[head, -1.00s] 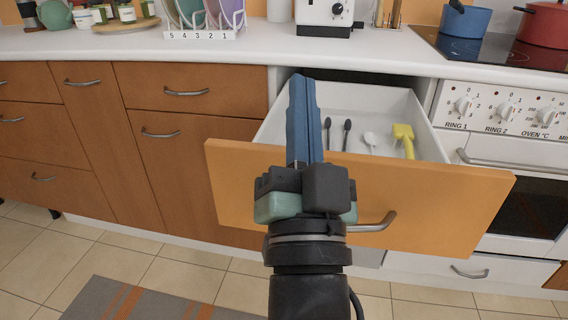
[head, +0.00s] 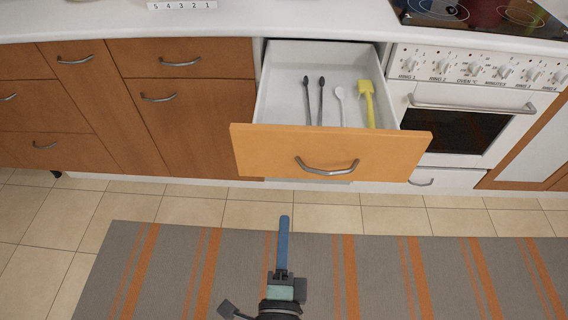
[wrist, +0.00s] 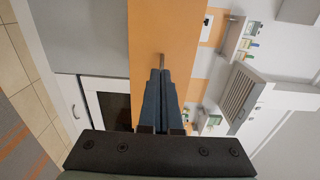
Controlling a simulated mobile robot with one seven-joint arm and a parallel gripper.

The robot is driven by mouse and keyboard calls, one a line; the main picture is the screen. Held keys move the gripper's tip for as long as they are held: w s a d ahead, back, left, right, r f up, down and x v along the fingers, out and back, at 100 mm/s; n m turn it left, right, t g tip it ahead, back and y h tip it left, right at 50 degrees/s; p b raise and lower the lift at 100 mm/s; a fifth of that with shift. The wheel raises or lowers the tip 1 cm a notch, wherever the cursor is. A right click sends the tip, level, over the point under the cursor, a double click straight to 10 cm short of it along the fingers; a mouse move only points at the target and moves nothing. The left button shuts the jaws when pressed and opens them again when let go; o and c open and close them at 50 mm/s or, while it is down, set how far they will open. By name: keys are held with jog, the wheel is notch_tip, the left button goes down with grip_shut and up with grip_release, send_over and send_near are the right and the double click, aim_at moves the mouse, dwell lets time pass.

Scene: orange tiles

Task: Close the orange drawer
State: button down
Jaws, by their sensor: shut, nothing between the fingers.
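The orange drawer (head: 270,148) stands pulled out from the counter, with its white inside showing. Its curved metal handle (head: 327,166) is on the front panel. In the drawer lie two dark utensils, a white spoon (head: 340,94) and a yellow utensil (head: 366,96). My gripper (head: 284,220), with long blue fingers, is shut and empty. In the head view it shows low in the picture, below the drawer front. In the wrist view the fingers (wrist: 159,72) point toward the orange front panel (wrist: 150,28), and their tips appear close to the handle; I cannot tell whether they touch.
The oven (head: 462,125) is right of the drawer, and brown closed cabinets (head: 190,110) are to the left. The white countertop (head: 130,22) runs above. A grey and orange striped rug (head: 400,285) covers the floor in front.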

aim_at(287, 158)
jog(key=w+p, duration=0.1)
jog(key=w, duration=1.2)
jog(key=shift+w, duration=0.3)
jog(key=shift+r, duration=0.1)
